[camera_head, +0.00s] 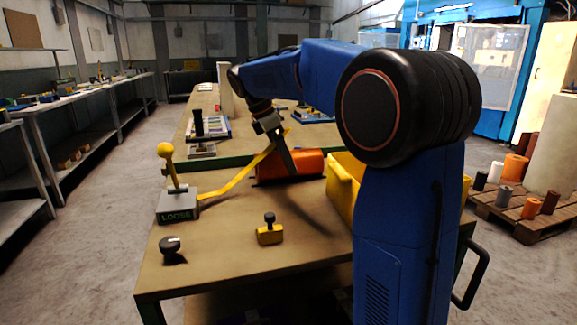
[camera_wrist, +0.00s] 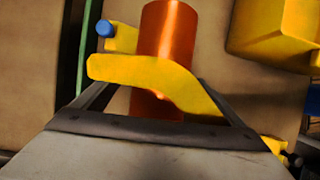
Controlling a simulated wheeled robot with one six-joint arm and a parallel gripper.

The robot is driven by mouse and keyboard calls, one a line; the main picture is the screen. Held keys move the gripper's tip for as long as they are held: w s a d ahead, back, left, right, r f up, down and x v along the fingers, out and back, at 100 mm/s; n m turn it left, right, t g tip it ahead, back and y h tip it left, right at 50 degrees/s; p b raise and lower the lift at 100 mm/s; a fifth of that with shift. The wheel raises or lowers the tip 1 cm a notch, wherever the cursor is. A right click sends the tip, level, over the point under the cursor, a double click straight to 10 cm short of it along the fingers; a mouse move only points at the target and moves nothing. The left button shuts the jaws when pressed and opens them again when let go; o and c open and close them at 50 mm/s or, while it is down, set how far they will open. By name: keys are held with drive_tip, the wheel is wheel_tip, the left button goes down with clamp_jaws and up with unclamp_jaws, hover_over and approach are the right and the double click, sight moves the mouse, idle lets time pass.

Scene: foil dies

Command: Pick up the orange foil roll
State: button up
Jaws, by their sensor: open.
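The orange foil roll (camera_head: 303,162) lies on its side on the workbench, partly hidden behind my gripper. In the wrist view, the orange roll (camera_wrist: 168,30) lies ahead of and between my fingers. A yellow strap (camera_head: 233,184) runs from a grey lever box labelled LOOSE (camera_head: 177,205) up toward the roll. In the wrist view the strap (camera_wrist: 140,69) crosses over the roll, between it and the camera. My gripper (camera_head: 288,160) points down at the roll with its jaws open. Whether the fingers touch the roll or strap cannot be told.
A yellow bin (camera_head: 344,183) stands close to the right of the roll. A yellow block with a black knob (camera_head: 270,235) and a dark knob (camera_head: 170,246) sit nearer the front edge. Other rolls stand on a pallet (camera_head: 498,207) at right. The bench's front middle is mostly clear.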

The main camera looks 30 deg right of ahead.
drive_tip(key=shift+x, duration=1.75)
drive_tip(key=shift+s, duration=0.15)
drive_tip(key=c, duration=1.7)
drive_tip(key=shift+r, duration=0.1)
drive_tip(key=shift+c, duration=0.2)
